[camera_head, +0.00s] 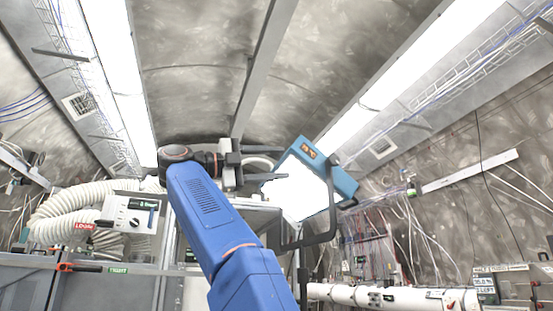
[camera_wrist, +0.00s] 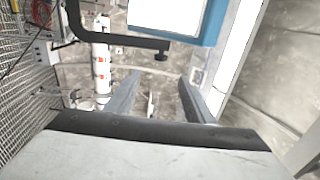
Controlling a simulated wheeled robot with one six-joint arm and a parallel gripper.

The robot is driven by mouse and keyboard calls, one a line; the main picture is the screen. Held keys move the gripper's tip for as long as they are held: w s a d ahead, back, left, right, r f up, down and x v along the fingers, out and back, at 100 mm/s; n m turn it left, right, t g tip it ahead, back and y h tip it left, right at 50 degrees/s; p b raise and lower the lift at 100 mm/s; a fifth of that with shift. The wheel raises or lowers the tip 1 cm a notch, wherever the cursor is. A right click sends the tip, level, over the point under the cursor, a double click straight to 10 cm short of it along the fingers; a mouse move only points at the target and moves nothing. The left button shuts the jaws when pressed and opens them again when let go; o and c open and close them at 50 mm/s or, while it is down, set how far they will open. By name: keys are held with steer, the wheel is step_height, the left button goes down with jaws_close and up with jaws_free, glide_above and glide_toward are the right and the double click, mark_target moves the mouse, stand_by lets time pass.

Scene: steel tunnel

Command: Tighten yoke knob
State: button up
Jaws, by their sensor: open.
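A blue-framed work lamp (camera_head: 345,183) with a bright white face hangs on a black yoke (camera_head: 331,225), right of my gripper in the head view. In the wrist view the lamp (camera_wrist: 208,32) is at the top, and the yoke (camera_wrist: 120,38) runs in from the left. A small dark knob (camera_wrist: 161,57) sits at the yoke's end, just below the lamp frame. My gripper (camera_head: 277,170) is open and empty. In the wrist view its two fingers (camera_wrist: 160,79) point toward the knob, which appears just past their tips. I see no contact.
A grey control box (camera_head: 130,222) and white ribbed hoses (camera_head: 75,205) stand at the left. A white pipe (camera_head: 375,295) runs along the lower right. Bright ceiling light strips flank the tunnel roof. A wire mesh (camera_wrist: 25,100) shows at the left of the wrist view.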

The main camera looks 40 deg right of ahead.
steer(key=shift+w+a, duration=0.1)
steer(key=shift+a, duration=0.25)
